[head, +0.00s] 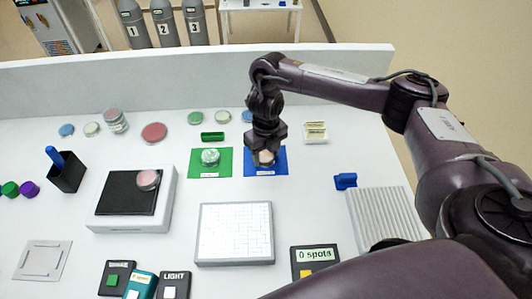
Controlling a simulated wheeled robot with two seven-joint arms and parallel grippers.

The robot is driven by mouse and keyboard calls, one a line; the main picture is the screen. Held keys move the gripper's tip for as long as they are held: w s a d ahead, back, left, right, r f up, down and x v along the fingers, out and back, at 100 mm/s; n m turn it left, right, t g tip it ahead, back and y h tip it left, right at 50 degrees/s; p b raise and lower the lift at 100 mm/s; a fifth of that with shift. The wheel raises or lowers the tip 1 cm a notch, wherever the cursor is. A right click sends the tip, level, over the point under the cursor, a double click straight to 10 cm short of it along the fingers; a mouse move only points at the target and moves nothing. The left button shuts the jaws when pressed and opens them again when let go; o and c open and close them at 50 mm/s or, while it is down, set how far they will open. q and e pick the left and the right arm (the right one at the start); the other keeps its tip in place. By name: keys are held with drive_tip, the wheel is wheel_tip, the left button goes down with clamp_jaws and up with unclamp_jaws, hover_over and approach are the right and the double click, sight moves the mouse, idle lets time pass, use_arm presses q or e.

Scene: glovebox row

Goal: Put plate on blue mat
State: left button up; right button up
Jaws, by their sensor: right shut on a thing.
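The blue mat (280,168) lies on the white bench right of the green mat (224,169). My right gripper (265,157) points down over the blue mat and is shut on a small round pinkish plate (266,157). The plate is at or just above the mat; I cannot tell if it touches. The gripper hides part of it. Another plate (210,157), clear and pale, sits on the green mat. A pink plate (148,179) rests on the black-topped device (130,214). My left gripper is not in view.
Several coloured dishes and a stack (115,121) stand along the back. A white grid pad (235,233), a ribbed tray (385,215), a blue item (345,181) and a small cream box (316,132) lie around. A black holder (67,172) stands left.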

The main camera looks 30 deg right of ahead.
drive_tip(key=o, duration=1)
drive_tip(key=shift+f, duration=0.15)
drive_tip(key=shift+o, duration=0.2)
drive_tip(key=shift+r+p, duration=0.3)
drive_tip(key=shift+r, duration=0.3)
wheel_tip(320, 180, up, 11)
drive_tip(key=p, duration=0.2)
